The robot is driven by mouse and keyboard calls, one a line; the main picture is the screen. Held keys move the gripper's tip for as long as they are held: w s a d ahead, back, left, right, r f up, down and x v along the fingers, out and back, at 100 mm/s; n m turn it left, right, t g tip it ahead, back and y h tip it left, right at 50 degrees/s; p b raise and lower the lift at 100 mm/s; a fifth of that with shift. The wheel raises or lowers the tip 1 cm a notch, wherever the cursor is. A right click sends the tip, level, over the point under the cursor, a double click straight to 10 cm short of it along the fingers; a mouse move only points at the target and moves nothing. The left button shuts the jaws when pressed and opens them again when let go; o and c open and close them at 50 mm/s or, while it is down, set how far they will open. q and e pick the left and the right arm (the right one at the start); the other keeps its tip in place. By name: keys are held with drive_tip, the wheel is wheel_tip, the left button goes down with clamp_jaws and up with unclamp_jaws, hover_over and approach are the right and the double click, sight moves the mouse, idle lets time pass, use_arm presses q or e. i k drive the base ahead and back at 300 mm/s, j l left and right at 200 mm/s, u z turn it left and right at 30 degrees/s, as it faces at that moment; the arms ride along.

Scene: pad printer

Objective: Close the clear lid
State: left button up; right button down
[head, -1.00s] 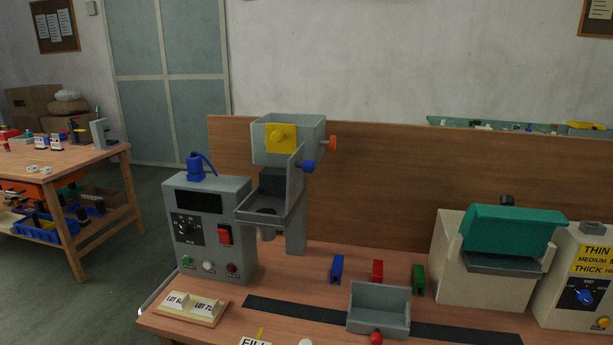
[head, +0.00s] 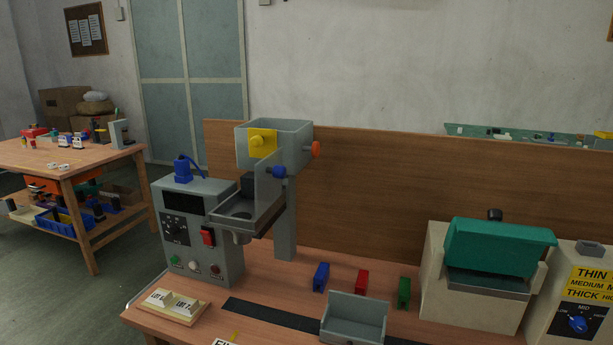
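No part that I can surely call the clear lid shows. The grey machine (head: 203,228) on the left of the bench has a dark display, a dial and a red switch. Beside it a post (head: 285,225) carries a grey, partly see-through box (head: 290,140) with a yellow plate (head: 262,142), an orange knob (head: 315,149) and a blue knob (head: 279,172). Below the box a shallow grey tray (head: 239,214) sticks out to the front left. A cream machine (head: 475,295) at the right has a green cover (head: 498,247). Neither of my grippers is in view.
A grey open bin (head: 354,318) stands at the bench's front. Blue (head: 321,276), red (head: 362,281) and green (head: 404,292) blocks stand behind it. A lot-label block (head: 168,306) lies front left. A wooden back panel (head: 370,200) closes off the rear. Another table (head: 65,155) stands far left.

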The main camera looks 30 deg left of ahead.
sight(278, 171)
drive_tip(key=l+u, duration=0.1)
drive_tip(key=u, duration=0.35)
drive_tip(key=l+u, duration=0.2)
drive_tip(key=u, duration=0.3)
drive_tip(key=i, duration=0.05)
